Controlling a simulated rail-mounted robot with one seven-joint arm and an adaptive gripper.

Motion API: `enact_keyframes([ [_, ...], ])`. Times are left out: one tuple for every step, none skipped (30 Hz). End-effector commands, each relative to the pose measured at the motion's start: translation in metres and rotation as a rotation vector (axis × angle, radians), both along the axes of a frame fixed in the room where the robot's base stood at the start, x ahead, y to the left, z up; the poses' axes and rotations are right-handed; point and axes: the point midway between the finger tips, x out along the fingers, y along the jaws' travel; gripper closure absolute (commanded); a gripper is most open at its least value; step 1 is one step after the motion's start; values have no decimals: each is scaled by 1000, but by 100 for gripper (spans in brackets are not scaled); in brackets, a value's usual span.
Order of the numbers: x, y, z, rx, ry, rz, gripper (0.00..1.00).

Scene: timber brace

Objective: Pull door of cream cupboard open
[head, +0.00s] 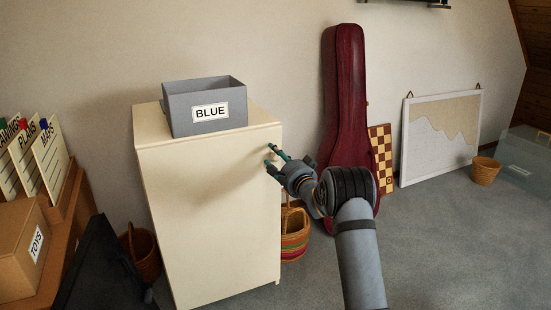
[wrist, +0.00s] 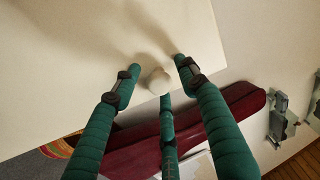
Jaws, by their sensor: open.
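The cream cupboard (head: 215,215) stands against the wall, and its front door looks shut. In the wrist view, the cream door (wrist: 75,65) fills the upper left. A round pale knob (wrist: 158,82) on it shows between my green fingers. My gripper (head: 277,154) is at the upper right edge of the cupboard front, and in the wrist view its fingers (wrist: 160,70) are spread around the knob. I cannot tell whether any finger touches the knob. In the head view, the knob cannot be made out near my gripper.
A grey box (head: 180,120) labelled BLUE sits on the cupboard top. A striped basket (head: 294,235) and a dark red instrument case (head: 345,95) stand to the right. A brown basket (head: 145,255) and a dark panel (head: 95,270) are at the left. Grey floor (head: 430,250) is clear at the right.

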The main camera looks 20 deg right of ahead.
Motion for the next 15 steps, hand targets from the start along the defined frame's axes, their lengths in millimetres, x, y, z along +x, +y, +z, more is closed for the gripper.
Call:
enact_keyframes([
  [1, 1, 0, 0, -1, 1, 57],
  [1, 1, 0, 0, -1, 1, 57],
  [2, 1, 0, 0, -1, 1, 57],
  [2, 1, 0, 0, 0, 1, 57],
  [2, 1, 0, 0, 0, 1, 57],
  [2, 1, 0, 0, 0, 1, 57],
  [2, 1, 0, 0, 0, 1, 57],
  [1, 1, 0, 0, 1, 2, 57],
  [1, 1, 0, 0, 0, 1, 60],
  [1, 1, 0, 0, 0, 1, 62],
  [1, 1, 0, 0, 0, 1, 63],
  [1, 1, 0, 0, 1, 2, 66],
  [1, 1, 0, 0, 0, 1, 67],
  [1, 1, 0, 0, 1, 2, 69],
  [1, 1, 0, 0, 1, 2, 72],
])
